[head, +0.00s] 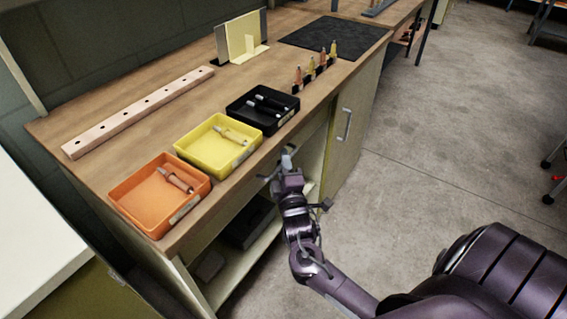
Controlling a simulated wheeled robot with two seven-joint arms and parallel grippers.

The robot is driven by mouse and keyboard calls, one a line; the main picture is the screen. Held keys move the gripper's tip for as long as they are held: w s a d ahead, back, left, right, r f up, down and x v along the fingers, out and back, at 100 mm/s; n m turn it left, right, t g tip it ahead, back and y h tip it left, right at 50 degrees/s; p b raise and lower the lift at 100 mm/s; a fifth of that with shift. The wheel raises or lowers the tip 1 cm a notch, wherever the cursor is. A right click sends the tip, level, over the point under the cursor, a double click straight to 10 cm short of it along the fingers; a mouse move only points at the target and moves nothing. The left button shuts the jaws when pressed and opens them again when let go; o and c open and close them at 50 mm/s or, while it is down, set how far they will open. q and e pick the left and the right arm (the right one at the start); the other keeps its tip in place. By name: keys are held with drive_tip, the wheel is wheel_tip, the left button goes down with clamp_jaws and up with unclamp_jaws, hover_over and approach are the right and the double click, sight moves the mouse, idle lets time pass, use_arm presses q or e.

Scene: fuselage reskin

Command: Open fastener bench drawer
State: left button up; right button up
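The wooden fastener bench (165,122) runs diagonally from the lower left to the upper middle. My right gripper (286,160) is at the bench's front edge, beside the black tray and above the open shelf space. Its fingertips are small and partly hidden by its own body, so I cannot tell whether it is open or shut, or whether it touches a handle. No drawer front shows clearly; the area behind the gripper is covered. A cabinet door with a vertical metal handle (347,125) is right of the gripper. My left gripper is not in view.
Orange (142,184), yellow (192,143) and black (240,117) trays hold fasteners or tools along the front edge. A drilled wooden strip (140,112) lies behind them. Several upright pieces stand in a black rack (316,77). Concrete floor (450,130) is open on the right.

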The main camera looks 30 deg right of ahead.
drive_tip(key=shift+w, duration=0.1)
clamp_jaws()
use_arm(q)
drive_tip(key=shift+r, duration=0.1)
use_arm(e)
drive_tip(key=shift+d, duration=0.1)
